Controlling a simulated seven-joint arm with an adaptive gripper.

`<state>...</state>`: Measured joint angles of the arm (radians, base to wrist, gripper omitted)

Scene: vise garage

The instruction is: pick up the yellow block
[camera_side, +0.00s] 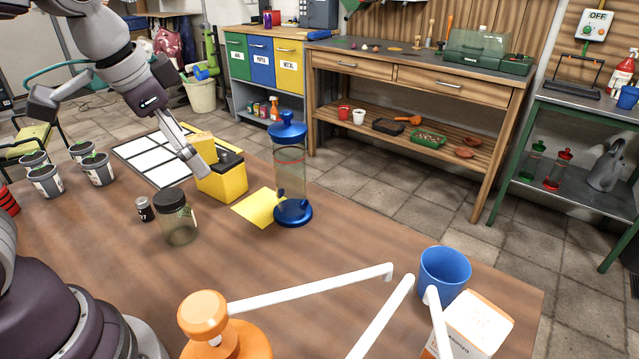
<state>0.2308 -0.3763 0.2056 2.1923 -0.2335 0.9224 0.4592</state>
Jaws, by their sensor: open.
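The yellow block (224,184) stands on the wooden table, with dark parts on its top. My gripper (201,162) reaches down to it from the upper left. One long grey finger shows, its tip at the block's left side and overlapping it in the picture. The other finger is not clearly visible, and I cannot tell whether the finger touches the block. The block rests on the table and is not lifted.
A blue-capped clear cylinder (290,180) stands close to the block's right, by a yellow paper sheet (257,208). A dark-lidded jar (177,219) and small can (144,209) stand in front. A blue cup (444,272) and white-armed orange stand (225,340) are nearer.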

